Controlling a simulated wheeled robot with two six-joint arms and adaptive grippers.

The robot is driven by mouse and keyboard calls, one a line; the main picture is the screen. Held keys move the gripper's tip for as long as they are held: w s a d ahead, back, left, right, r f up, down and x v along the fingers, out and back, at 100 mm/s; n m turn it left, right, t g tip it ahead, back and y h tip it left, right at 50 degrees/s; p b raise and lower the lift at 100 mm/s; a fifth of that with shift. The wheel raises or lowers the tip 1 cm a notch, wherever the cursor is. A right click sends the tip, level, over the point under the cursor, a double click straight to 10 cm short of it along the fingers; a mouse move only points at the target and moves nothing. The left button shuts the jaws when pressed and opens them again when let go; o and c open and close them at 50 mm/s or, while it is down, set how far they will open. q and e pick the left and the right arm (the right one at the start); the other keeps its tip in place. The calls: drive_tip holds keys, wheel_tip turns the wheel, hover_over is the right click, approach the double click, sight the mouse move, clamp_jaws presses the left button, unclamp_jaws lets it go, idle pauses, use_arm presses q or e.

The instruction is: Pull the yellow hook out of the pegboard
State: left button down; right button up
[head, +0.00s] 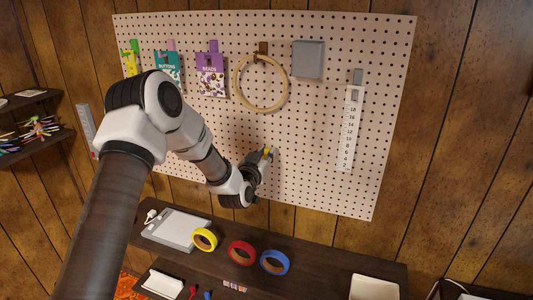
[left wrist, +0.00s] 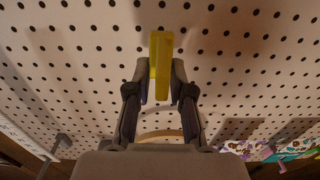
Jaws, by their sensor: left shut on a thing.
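The yellow hook (head: 267,149) shows as a small yellow piece at the lower middle of the pegboard (head: 320,120) in the head view. In the left wrist view the hook (left wrist: 161,55) is a yellow bar between the two fingers of my left gripper (left wrist: 160,82). My left gripper (head: 262,157) is shut on it, close to the board face. Whether the hook's pegs sit in the holes is hidden. My right gripper is in neither view.
Packets (head: 211,75), a wooden hoop (head: 240,85), a grey square (head: 308,60) and a ruler (head: 350,130) hang on the board. Below, a dark shelf (head: 320,270) holds yellow (head: 205,233), red (head: 233,252) and blue (head: 275,252) tape rolls. The board's lower right is bare.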

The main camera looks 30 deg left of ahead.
sight(267, 152)
use_arm(q)
drive_tip(key=shift+v, duration=2.25)
